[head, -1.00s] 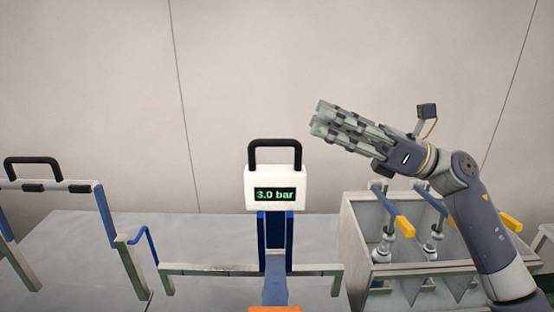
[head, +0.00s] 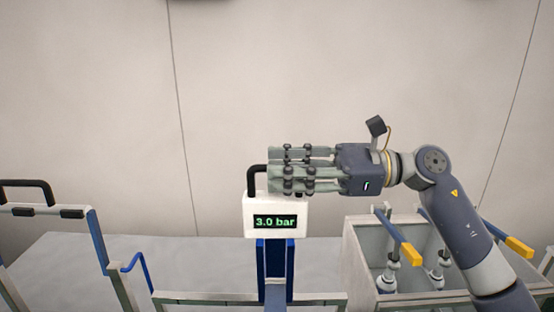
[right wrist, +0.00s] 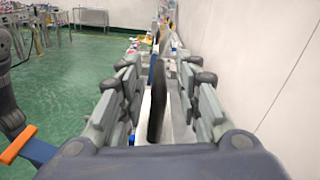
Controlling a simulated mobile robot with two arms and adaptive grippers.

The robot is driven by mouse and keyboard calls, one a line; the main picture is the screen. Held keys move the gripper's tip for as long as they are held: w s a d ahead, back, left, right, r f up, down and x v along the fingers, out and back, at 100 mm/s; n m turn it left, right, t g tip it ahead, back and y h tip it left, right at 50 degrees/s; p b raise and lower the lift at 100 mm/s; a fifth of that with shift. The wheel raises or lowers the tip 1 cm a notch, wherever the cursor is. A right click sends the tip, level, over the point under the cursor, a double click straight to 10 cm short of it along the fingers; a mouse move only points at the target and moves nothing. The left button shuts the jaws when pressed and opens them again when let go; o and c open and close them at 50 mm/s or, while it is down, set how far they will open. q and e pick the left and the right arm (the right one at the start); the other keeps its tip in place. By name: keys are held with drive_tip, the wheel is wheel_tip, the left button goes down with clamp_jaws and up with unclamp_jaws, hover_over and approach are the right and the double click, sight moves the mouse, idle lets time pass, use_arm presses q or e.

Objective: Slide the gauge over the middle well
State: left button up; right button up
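The gauge (head: 262,206) is a white box whose screen reads 3.0 bar, standing on a blue post (head: 261,262). Its black handle (head: 256,175) is partly hidden in the head view by my right gripper (head: 275,171), which points left across the box top. In the right wrist view, the fingers of my right gripper (right wrist: 163,85) stand apart, with the dark handle (right wrist: 157,110) between them and a gap on each side. No middle well can be made out for sure. My left gripper is not in view.
A grey divided bin (head: 362,262) at right holds spray bottles (head: 388,277) and yellow-ended levers (head: 411,254) under my right arm. A metal frame with a black handle (head: 28,185) stands at left. A pale wall is behind the grey table (head: 75,258).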

drive_tip(key=shift+a, duration=0.75)
clamp_jaws()
drive_tip(key=shift+s, duration=0.1)
drive_tip(key=a+b, duration=0.2)
drive_tip(key=a, duration=0.8)
drive_tip(key=shift+a+b, duration=0.15)
drive_tip(key=shift+b, duration=0.2)
unclamp_jaws()
drive_tip(key=shift+a+r, duration=0.1)
